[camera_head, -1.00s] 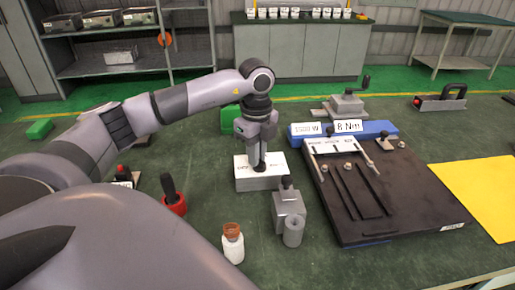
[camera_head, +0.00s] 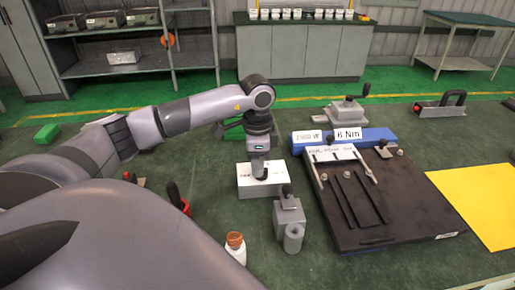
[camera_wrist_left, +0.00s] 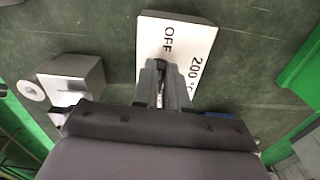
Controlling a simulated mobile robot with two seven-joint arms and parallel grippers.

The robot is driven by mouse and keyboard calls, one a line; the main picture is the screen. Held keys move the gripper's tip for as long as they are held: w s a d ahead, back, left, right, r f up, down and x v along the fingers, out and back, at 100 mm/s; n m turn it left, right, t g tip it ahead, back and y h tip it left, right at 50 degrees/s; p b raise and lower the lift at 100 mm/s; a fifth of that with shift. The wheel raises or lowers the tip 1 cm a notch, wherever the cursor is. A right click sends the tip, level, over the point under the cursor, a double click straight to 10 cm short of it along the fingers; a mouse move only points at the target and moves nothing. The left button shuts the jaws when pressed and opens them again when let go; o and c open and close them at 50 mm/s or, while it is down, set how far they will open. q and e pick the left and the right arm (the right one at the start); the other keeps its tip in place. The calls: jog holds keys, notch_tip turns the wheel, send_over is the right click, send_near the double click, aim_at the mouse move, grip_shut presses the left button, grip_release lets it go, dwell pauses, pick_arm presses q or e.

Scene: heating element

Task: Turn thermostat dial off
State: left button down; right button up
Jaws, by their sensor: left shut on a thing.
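The thermostat is a white box (camera_head: 248,181) on the green bench, under my left gripper (camera_head: 261,174). In the left wrist view its white top (camera_wrist_left: 185,32) shows the printed words "OFF" and "200" with part of a unit. My left gripper (camera_wrist_left: 161,72) points down and is shut on the small dark dial (camera_wrist_left: 163,63) on this top. The fingers cover most of the dial, so I cannot tell where its pointer stands. "OFF" lies just beyond the fingertips and "200" to their right. My right gripper is not in view.
A grey metal block with a cylinder (camera_head: 290,222) stands close to the box's front right. A white bottle (camera_head: 236,248) and a red holder (camera_head: 181,204) are nearer me. A dark fixture plate (camera_head: 395,215) and yellow sheet (camera_head: 480,200) lie to the right.

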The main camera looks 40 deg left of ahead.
pick_arm(q)
jog(key=shift+n, duration=0.5)
jog(key=c, duration=1.2)
grip_release()
jog(key=shift+o, duration=0.2)
jog(key=shift+r, duration=3.65)
